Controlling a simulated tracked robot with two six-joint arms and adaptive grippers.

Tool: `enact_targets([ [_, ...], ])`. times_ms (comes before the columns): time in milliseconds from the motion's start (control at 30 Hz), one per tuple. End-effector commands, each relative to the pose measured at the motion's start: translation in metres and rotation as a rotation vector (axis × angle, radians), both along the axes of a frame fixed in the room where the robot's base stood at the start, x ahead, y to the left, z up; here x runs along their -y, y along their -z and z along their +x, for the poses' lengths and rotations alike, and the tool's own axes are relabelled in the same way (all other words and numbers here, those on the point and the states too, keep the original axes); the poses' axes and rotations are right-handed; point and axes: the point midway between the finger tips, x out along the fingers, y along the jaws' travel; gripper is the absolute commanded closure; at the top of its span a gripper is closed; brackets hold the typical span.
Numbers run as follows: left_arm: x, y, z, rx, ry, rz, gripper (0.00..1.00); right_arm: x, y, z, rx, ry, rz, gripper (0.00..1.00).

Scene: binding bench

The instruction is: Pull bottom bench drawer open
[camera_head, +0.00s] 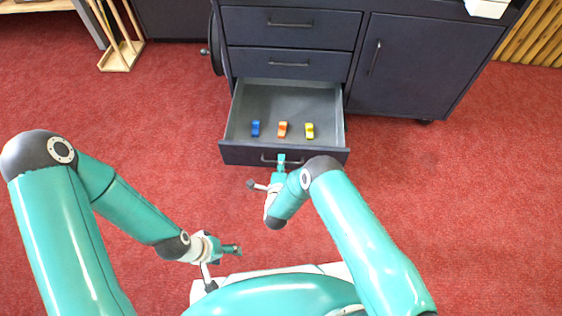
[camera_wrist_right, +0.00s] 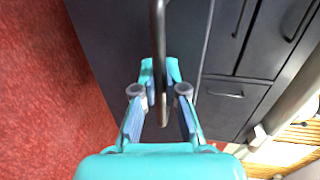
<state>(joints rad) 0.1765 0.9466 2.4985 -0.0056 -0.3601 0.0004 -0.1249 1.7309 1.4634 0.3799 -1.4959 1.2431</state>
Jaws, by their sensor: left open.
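The bottom bench drawer (camera_head: 235,152) stands pulled out from the dark bench in the head view, its grey inside showing. Its front carries a bar handle (camera_head: 268,159), which also runs down the middle of the right wrist view (camera_wrist_right: 158,45). My right gripper (camera_head: 281,160) is at the drawer front, its fingers on both sides of the handle and closed on it; the right wrist view shows the fingers (camera_wrist_right: 160,85) too. My left gripper (camera_head: 238,249) is open and empty, low over the floor, well apart from the drawer.
A blue (camera_head: 255,128), an orange (camera_head: 282,129) and a yellow item (camera_head: 309,130) lie in the drawer. Two closed drawers (camera_head: 290,65) are above it, and a closed cupboard door (camera_head: 415,65) is to the right. Red carpet (camera_head: 150,120) is clear on both sides.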

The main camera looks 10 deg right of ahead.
Motion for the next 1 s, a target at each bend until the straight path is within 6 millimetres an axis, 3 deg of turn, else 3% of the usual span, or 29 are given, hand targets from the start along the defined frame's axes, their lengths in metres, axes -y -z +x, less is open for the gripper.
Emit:
enact_targets([
  [33, 0.0, 0.001, 0.0, 0.0, 0.0, 0.0, 0.37, -0.004, 0.004, -0.003, -0.012, -0.012, 0.001, 0.82],
  [133, 0.0, 0.0, 0.0, 0.0, 0.0, 0.0, 0.37, -0.003, 0.004, -0.002, -0.009, -0.008, 0.0, 0.65],
  [567, 0.0, -0.001, 0.0, 0.0, 0.0, 0.0, 0.37, -0.001, 0.0, -0.006, -0.004, -0.001, 0.0, 0.64],
  [767, 0.0, -0.001, 0.0, 0.0, 0.0, 0.0, 0.37, -0.008, -0.005, -0.033, -0.006, -0.004, 0.0, 0.64],
  [1000, 0.0, 0.0, 0.0, 0.0, 0.0, 0.0, 0.37, -0.018, -0.014, -0.08, -0.008, -0.007, -0.001, 0.64],
])
